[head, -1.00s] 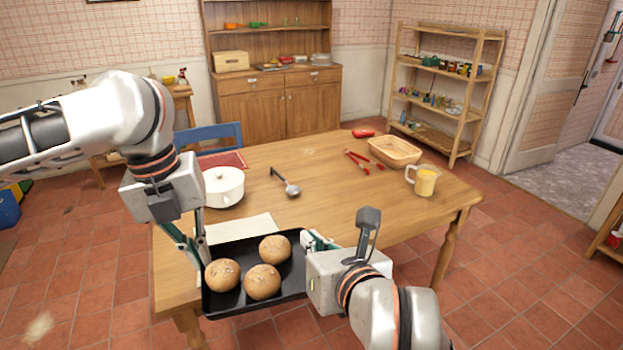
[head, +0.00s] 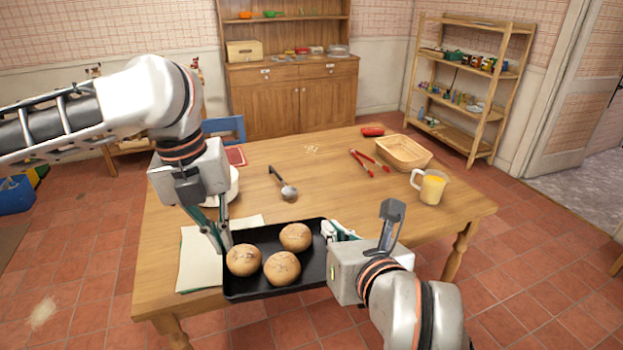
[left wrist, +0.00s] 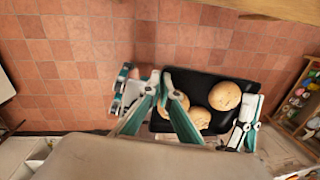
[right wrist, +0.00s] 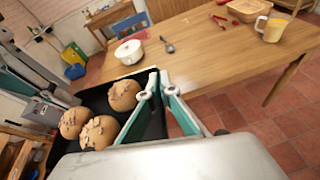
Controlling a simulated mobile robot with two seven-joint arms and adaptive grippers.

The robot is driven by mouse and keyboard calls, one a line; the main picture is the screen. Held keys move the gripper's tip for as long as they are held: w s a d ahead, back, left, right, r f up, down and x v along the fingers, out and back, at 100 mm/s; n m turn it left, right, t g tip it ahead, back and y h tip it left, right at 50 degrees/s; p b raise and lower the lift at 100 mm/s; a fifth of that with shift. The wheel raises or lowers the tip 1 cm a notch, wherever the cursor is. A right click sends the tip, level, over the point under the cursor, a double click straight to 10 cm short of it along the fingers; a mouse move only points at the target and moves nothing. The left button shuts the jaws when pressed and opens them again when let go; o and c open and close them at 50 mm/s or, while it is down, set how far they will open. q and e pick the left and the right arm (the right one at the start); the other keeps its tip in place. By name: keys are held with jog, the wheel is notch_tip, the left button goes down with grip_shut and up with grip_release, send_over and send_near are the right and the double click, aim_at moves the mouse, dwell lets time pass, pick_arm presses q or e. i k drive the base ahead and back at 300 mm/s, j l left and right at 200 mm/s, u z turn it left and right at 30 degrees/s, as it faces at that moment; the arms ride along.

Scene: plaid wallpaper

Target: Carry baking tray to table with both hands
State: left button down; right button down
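The black baking tray (head: 313,266) holds three round brown rolls (head: 282,268) and looks roughly level. In the head view it overlaps the table's near edge; in the left wrist view floor tiles show around the tray (left wrist: 196,82). My left gripper (head: 222,243) is closed at the tray's left rim. My right gripper (head: 328,233) is closed at its right rim. The fingertips are partly hidden at both rims. The wooden table (head: 330,200) lies beyond the tray. The tray also shows in the right wrist view (right wrist: 155,126).
A cream sheet (head: 200,265) lies on the table left of the tray. A white pot (head: 234,187), partly behind my left gripper, a ladle (head: 287,189), red tongs (head: 370,162), a basket (head: 403,152) and a jug (head: 430,187) stand farther back. The table's middle is clear.

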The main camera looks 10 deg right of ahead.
aim_at(348, 222)
jog(key=i+l, duration=0.15)
jog(key=l, duration=0.25)
jog(key=i+l, duration=0.15)
jog(key=l, duration=0.2)
jog(key=i+l, duration=0.2)
jog(key=l, duration=0.2)
